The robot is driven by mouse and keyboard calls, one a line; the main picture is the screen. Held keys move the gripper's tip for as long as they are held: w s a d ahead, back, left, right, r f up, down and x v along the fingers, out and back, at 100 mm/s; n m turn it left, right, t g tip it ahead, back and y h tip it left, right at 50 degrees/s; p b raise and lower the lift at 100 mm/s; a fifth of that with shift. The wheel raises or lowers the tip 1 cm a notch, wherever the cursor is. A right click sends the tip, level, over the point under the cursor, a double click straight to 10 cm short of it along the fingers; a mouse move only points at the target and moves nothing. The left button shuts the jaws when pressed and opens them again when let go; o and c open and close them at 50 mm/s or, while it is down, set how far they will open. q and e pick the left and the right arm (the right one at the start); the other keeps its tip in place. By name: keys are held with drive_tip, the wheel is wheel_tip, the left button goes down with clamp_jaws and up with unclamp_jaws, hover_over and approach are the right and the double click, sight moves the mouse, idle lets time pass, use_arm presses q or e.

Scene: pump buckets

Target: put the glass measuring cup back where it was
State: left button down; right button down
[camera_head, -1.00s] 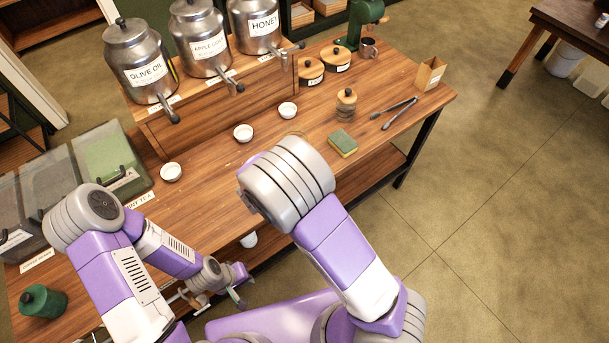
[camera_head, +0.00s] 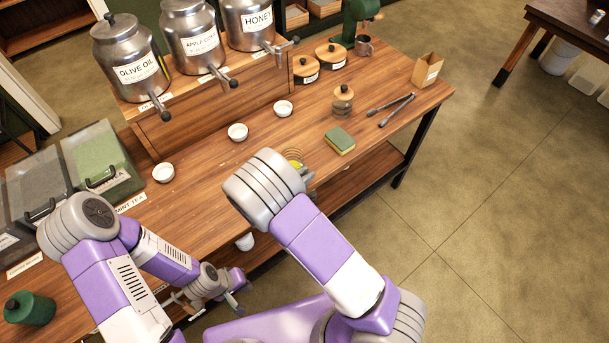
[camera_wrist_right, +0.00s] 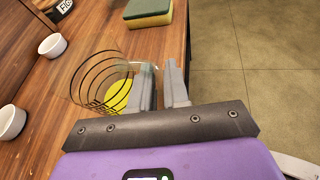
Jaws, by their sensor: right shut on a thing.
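The glass measuring cup (camera_wrist_right: 104,82) is clear, with dark rings around its wall and yellow contents low inside. It shows in the right wrist view. In the head view only a small part of the cup (camera_head: 294,157) shows beyond my right wrist, which hides the rest. My right gripper (camera_wrist_right: 162,80) is shut on the cup's right side. I cannot tell whether the cup's base touches the table. My left gripper (camera_head: 232,291) hangs low by the table's front edge, away from the cup; its jaw opening is unclear.
A green and yellow sponge (camera_head: 340,140) lies right of the cup, with a lidded jar (camera_head: 343,102) and tongs (camera_head: 397,110) behind. Several small white bowls, including one bowl (camera_head: 237,132), stand left along the wooden table. Metal dispensers (camera_head: 195,38) stand on a raised shelf behind.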

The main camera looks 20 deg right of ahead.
drive_tip(key=shift+f, duration=0.2)
drive_tip(key=c, duration=1.1)
unclamp_jaws()
drive_tip(key=shift+r, duration=0.1)
